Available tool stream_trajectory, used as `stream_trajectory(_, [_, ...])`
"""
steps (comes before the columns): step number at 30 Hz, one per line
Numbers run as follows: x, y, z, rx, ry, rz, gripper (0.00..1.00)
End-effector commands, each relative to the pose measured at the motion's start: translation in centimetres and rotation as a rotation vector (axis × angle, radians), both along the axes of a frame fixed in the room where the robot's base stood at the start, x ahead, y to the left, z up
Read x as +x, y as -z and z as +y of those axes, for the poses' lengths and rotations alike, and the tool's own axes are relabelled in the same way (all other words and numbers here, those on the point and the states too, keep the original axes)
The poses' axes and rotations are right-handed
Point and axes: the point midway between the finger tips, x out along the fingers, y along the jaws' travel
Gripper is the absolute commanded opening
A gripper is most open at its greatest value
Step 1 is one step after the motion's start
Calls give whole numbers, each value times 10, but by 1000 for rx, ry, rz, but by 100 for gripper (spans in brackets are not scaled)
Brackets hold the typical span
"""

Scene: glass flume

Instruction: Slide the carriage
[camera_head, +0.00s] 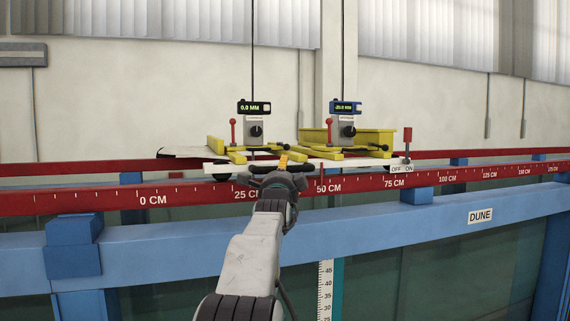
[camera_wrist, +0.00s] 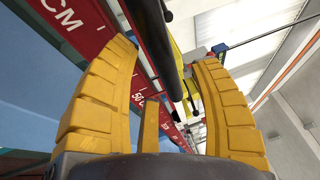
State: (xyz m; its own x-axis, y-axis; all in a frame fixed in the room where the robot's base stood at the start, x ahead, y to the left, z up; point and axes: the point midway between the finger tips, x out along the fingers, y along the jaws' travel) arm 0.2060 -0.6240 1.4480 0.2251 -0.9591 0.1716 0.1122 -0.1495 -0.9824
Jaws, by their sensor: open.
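The carriage is a white plate (camera_head: 338,164) with yellow frames (camera_head: 222,146) and two point gauges, resting across the red rails. A black bar handle (camera_head: 305,169) runs along its front side. A thin red pointer (camera_head: 321,172) on the carriage stands near the 50 CM mark. My gripper (camera_head: 283,165) is at the handle, its yellow fingers partly hidden by my wrist. In the wrist view my gripper (camera_wrist: 163,58) is open, and the black bar (camera_wrist: 160,40) shows between the two fingers. I cannot tell whether either finger touches it.
The front red rail (camera_head: 110,201) carries a centimetre scale. A red lever (camera_head: 407,140) with an OFF/ON label (camera_head: 402,169) stands at the carriage's right end. A blue beam (camera_head: 370,229) runs below, above the glass wall. The left rail stretch is clear.

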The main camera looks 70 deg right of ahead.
Motion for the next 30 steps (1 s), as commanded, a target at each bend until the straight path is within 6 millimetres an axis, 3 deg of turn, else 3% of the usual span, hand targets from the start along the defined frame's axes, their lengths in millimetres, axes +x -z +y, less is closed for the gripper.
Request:
stream_trajectory(9, [6, -5, -23, 0, 0, 0, 58])
stream_trajectory(24, [7, -5, -27, -1, 0, 0, 57])
stream_trajectory(30, [7, -5, -27, -1, 0, 0, 40])
